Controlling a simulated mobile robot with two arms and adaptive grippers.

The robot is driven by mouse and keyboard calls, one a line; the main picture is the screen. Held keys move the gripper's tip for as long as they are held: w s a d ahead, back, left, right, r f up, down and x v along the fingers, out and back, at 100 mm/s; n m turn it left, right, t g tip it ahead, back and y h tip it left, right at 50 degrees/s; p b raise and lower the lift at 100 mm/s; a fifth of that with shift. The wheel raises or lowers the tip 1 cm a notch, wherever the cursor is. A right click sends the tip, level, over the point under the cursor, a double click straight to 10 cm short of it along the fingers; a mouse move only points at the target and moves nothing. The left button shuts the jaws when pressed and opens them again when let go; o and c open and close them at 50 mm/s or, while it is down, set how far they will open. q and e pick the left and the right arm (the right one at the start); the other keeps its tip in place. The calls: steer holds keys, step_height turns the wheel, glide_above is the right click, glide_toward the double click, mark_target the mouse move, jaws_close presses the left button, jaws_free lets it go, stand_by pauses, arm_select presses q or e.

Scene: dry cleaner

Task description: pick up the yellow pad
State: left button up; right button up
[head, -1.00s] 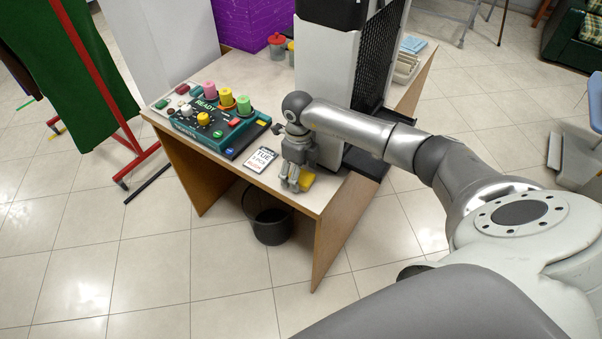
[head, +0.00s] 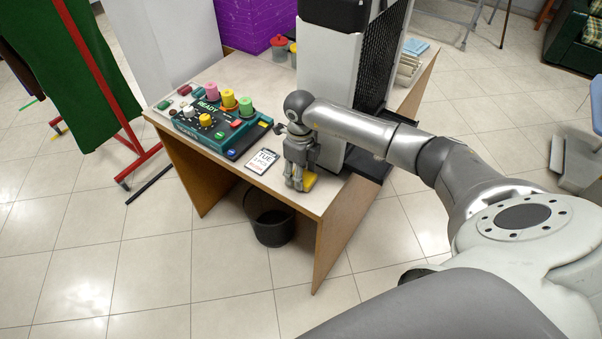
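The yellow pad (head: 310,182) is at the front right edge of the desk, partly hidden behind the fingers of my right gripper (head: 297,185). The gripper points down at the desk, with its fingertips at the pad's left side in the picture. The fingers look close together, but whether they grip the pad or only stand beside it cannot be made out. My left gripper is not in view.
A card reading TUE (head: 262,161) lies left of the gripper. A teal control box (head: 213,128) with coloured knobs stands farther left. A tall white and black machine (head: 330,85) rises behind the gripper. A dark bin (head: 271,222) stands under the desk (head: 180,130).

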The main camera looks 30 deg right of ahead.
mark_target(308, 185)
step_height(308, 185, up, 2)
steer(key=shift+r, duration=0.2)
steer(key=s+r, duration=0.2)
steer(key=s+r+b, duration=0.1)
steer(key=s+r, duration=0.1)
steer(key=r, duration=0.1)
steer(key=shift+s+a, duration=0.1)
steer(key=shift+a, duration=0.1)
steer(key=s+a+r+b, duration=0.1)
steer(key=s+r+b, duration=0.1)
steer(key=s+r, duration=0.3)
steer(key=s, duration=0.4)
steer(key=shift+s+a+b, duration=0.2)
steer(key=shift+s+b, duration=0.15)
